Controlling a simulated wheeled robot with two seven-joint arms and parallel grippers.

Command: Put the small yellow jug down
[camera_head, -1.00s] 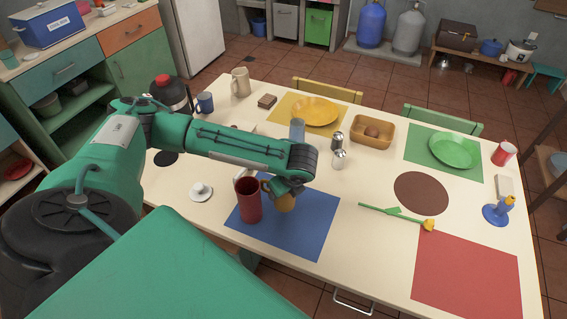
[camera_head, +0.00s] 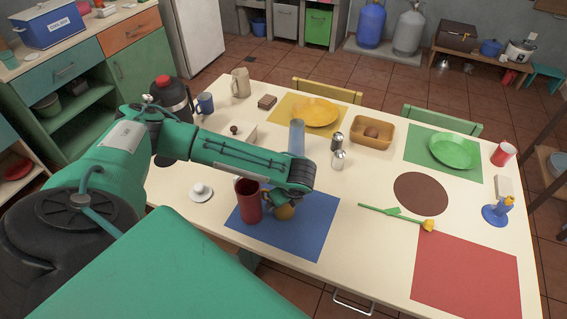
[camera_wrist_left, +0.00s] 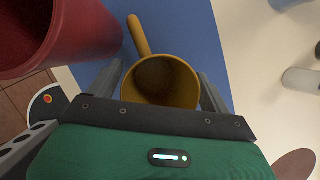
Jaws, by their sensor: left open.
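The small yellow jug (camera_head: 285,212) stands upright on the blue mat (camera_head: 308,238), mostly hidden in the head view by my left gripper (camera_head: 290,203). In the left wrist view the jug (camera_wrist_left: 160,82) shows its open, empty-looking mouth, with its handle towards the top of the picture. My left gripper (camera_wrist_left: 162,90) is open, with one finger on each side of the jug. Whether a finger still touches it, I cannot tell. A tall red cup (camera_head: 248,205) stands close to the left of the jug, also large in the left wrist view (camera_wrist_left: 70,40). My right gripper is out of view.
The right part of the blue mat is clear.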

